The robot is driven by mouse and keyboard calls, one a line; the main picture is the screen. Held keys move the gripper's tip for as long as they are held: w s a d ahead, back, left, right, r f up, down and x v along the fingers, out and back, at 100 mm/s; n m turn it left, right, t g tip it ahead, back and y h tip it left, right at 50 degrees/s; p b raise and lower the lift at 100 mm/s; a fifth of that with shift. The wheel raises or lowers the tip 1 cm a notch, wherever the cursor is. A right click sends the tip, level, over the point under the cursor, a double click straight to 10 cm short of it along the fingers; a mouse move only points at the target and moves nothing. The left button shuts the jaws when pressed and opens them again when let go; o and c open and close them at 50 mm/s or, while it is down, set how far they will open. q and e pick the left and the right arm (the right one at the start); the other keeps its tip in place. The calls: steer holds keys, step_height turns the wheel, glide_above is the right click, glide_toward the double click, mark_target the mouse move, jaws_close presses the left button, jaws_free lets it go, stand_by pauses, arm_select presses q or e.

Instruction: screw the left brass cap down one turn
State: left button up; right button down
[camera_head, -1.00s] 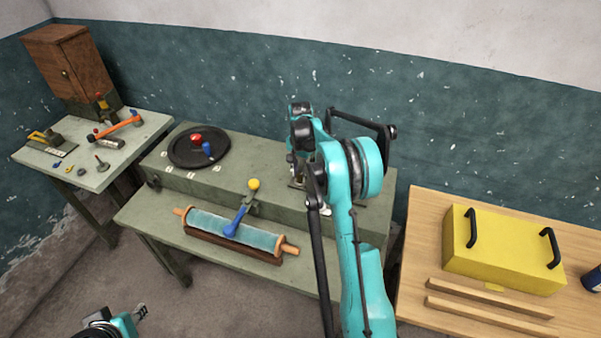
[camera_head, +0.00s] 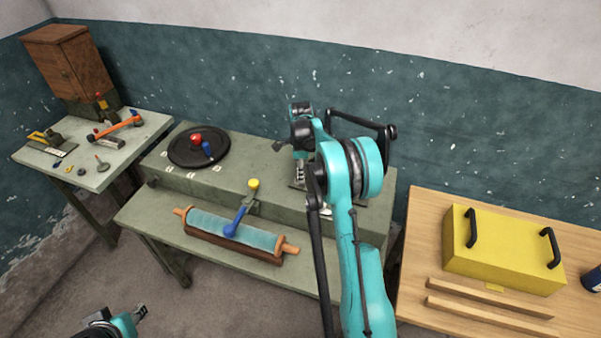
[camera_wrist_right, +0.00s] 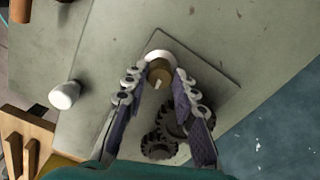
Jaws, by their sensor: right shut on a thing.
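The brass cap (camera_wrist_right: 160,74) is a small round cap with a pale mark, in front of a white round part (camera_wrist_right: 158,56) on a square plate (camera_wrist_right: 212,84) in the right wrist view. My right gripper (camera_wrist_right: 161,80) is shut on it, one finger on each side. I cannot tell from the view how far down the cap sits. In the head view my right gripper (camera_head: 300,172) is over the green bench's raised back part, and my arm hides the cap. My left gripper (camera_head: 141,311) is low at the left, away from the bench; its jaw opening is unclear.
Dark gears (camera_wrist_right: 160,146) lie beside the fingers, and a white knob (camera_wrist_right: 64,95) stands to the left. On the bench are a black disc (camera_head: 181,153) and a teal roller (camera_head: 215,226) with a blue lever (camera_head: 238,221). A yellow box (camera_head: 500,254) stands at the right.

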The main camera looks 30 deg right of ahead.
steer(key=m, duration=0.6)
steer(key=shift+m, duration=0.3)
steer(key=m, duration=0.6)
steer(key=shift+m, duration=0.3)
steer(key=c, duration=1.2)
jaws_free()
step_height(320, 180, up, 12)
